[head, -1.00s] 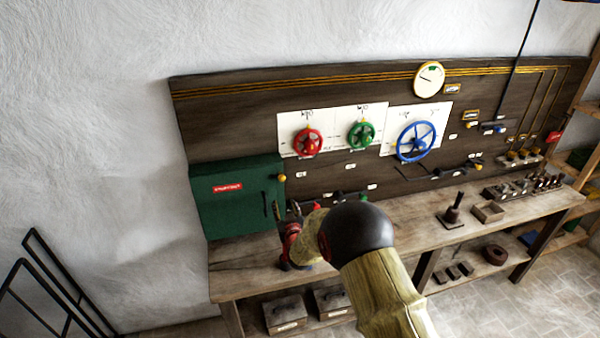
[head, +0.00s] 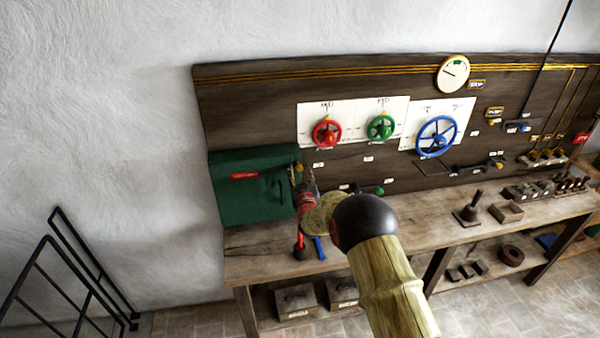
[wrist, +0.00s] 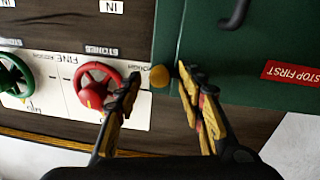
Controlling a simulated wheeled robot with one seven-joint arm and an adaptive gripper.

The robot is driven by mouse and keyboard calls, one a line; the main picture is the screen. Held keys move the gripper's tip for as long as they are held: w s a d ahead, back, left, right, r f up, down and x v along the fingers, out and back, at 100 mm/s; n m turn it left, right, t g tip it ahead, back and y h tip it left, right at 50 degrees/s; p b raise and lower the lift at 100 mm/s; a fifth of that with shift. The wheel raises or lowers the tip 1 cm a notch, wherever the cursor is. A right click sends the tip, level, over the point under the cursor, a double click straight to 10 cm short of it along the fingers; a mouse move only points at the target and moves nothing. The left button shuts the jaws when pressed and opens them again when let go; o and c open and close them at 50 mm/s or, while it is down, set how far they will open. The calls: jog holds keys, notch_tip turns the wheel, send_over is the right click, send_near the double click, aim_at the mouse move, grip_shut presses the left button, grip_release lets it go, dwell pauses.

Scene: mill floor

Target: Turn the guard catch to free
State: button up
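The guard catch appears to be the round yellow knob (head: 299,167) at the right edge of the green box (head: 232,205) on the board. It also shows in the wrist view (wrist: 159,77), beside the box's edge. My gripper (head: 306,182) is at the box's right edge, close to the knob. In the wrist view my gripper (wrist: 158,80) is open, with the knob in the gap between its fingertips. I cannot tell whether either fingertip touches it. My arm and fingers partly cover this area in the head view.
A red handwheel (head: 326,132) is mounted close to the right of the box, then a green one (head: 380,127) and a blue one (head: 437,137). A dark handle (wrist: 236,14) is on the box front. Red and blue handles (head: 319,248) show below my gripper, above the bench (head: 262,262).

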jog(key=shift+c, duration=1.1)
jog(key=c, duration=0.7)
grip_shut()
